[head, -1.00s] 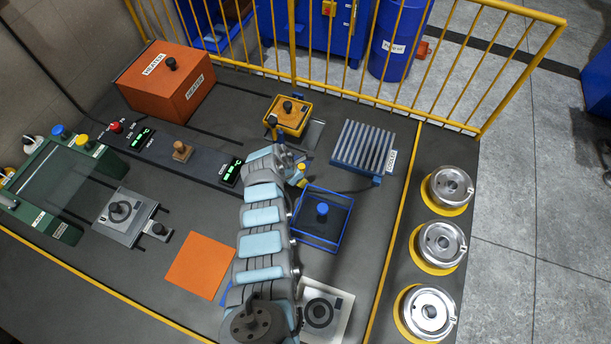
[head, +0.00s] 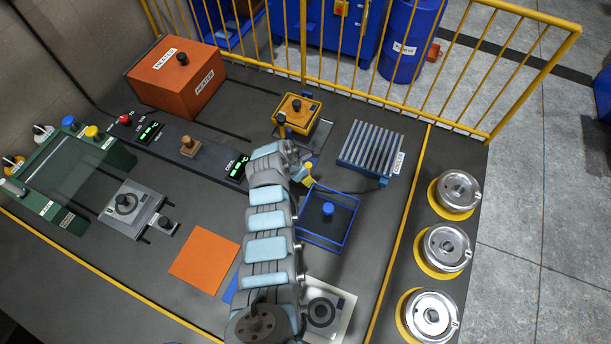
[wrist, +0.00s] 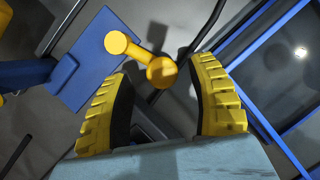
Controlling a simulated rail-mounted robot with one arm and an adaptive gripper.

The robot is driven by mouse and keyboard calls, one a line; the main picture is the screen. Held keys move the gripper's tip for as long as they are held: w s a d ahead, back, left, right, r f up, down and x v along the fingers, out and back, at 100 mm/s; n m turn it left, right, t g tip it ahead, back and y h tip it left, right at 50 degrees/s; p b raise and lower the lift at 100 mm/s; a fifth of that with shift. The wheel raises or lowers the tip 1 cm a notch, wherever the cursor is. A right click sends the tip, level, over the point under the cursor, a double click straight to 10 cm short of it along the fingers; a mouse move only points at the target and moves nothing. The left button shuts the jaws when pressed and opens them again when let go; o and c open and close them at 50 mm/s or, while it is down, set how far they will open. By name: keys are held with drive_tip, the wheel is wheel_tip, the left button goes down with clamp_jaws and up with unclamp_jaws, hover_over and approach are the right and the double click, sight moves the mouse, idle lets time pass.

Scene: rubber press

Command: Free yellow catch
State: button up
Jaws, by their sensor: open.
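The yellow catch (wrist: 142,58) shows in the wrist view as a short yellow bar with a round knob at each end. Its nearer knob sits between my two finger pads, near their tips, with a gap visible on the left; the right pad's edge is close to it. My gripper (wrist: 163,78) is open, with ridged yellow pads and nothing clamped. In the head view my gripper (head: 300,174) is low beside the blue-framed box (head: 345,215), left of its far corner. A small yellow part (head: 309,167) shows there, but I cannot tell catch from finger.
A blue plate (wrist: 88,62) lies left of the catch in the wrist view, and a dark cable runs behind it. A yellow fixture (head: 311,105) stands behind my gripper, and a ribbed blue-grey rack (head: 370,148) to its right. The orange sheet (head: 204,259) lies left of my arm.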

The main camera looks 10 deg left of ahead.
drive_tip(key=shift+v, duration=0.75)
drive_tip(key=v, duration=0.9)
